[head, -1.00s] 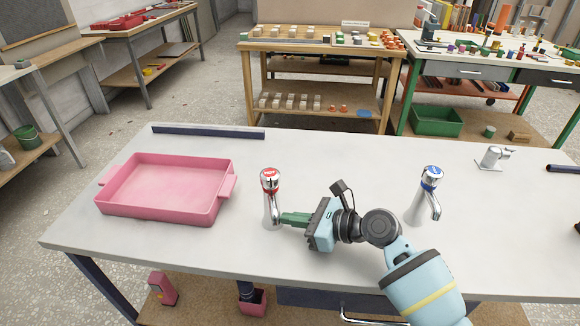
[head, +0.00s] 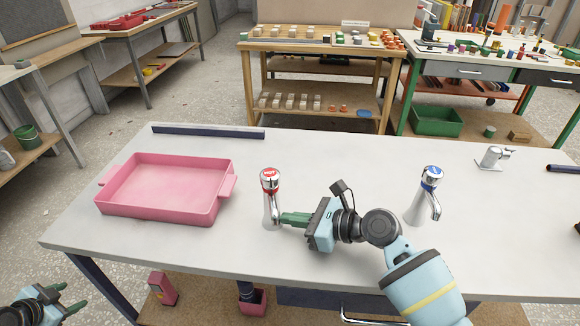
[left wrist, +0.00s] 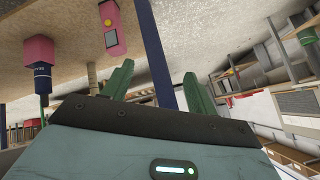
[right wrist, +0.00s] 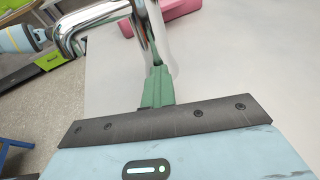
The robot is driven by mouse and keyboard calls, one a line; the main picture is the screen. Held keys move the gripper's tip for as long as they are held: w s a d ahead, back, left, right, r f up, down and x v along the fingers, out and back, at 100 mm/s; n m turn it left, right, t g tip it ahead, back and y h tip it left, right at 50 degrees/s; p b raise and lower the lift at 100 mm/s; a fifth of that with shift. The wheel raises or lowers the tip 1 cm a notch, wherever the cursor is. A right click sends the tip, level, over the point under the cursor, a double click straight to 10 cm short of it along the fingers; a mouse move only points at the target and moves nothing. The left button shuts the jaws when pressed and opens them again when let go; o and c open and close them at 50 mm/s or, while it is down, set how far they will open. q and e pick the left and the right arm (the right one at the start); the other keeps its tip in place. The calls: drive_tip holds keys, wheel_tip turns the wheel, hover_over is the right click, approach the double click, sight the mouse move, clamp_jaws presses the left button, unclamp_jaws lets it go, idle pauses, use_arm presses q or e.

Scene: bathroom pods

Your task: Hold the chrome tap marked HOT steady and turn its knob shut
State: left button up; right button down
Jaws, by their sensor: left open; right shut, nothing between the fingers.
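The chrome tap with the red-marked top (head: 271,207) stands upright on the pale bench, right of the pink tray. Its red knob (head: 269,174) is on top; the lettering is too small to read surely. My right gripper (head: 284,220) is shut and empty, its fingertips at the tap's lower body, right beside the column. In the right wrist view, its closed fingers (right wrist: 157,85) overlap the chrome column (right wrist: 157,25); I cannot tell whether they touch. My left gripper (head: 70,298) is open and empty, low at the bottom left, off the bench and far from the tap.
A blue-topped chrome tap (head: 424,202) stands right of my right arm. A pink tray (head: 228,192) sits left of the red tap. A dark bar (head: 208,132) lies along the back edge. Pink items (head: 162,288) are on the shelf below.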

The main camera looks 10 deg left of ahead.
use_arm(q)
drive_tip(key=w+a+r+t, duration=0.1)
drive_tip(key=w+a+r, duration=0.3)
drive_tip(key=r, duration=0.3)
drive_tip(key=w+a+r+n+t+y, duration=0.1)
drive_tip(key=w+a+r, duration=0.25)
drive_tip(key=r, duration=0.25)
drive_tip(key=w+a+r+t, duration=0.2)
drive_tip(key=w+a+r, duration=0.15)
drive_tip(key=r, duration=0.35)
drive_tip(key=w+d+r+n+t+h, duration=0.25)
drive_tip(key=w+d+r, duration=0.35)
drive_tip(key=w+d, duration=0.3)
drive_tip(key=w+d+r+g+h, duration=0.1)
drive_tip(key=w+d+h, duration=0.15)
drive_tip(key=d, duration=0.35)
drive_tip(key=w+d+r+g+h, duration=0.1)
drive_tip(key=w+d+r+h, duration=0.15)
drive_tip(key=d, duration=0.45)
wheel_tip(320, 180, up, 10)
drive_tip(key=m+g+y, duration=0.3)
drive_tip(key=m+g, duration=0.2)
drive_tip(key=g, duration=0.6)
hover_over(269, 172)
drive_tip(key=shift+f, duration=0.15)
drive_tip(key=shift+s+d+y, duration=0.1)
drive_tip(key=shift+s+y, duration=0.1)
drive_tip(key=shift+y, duration=0.25)
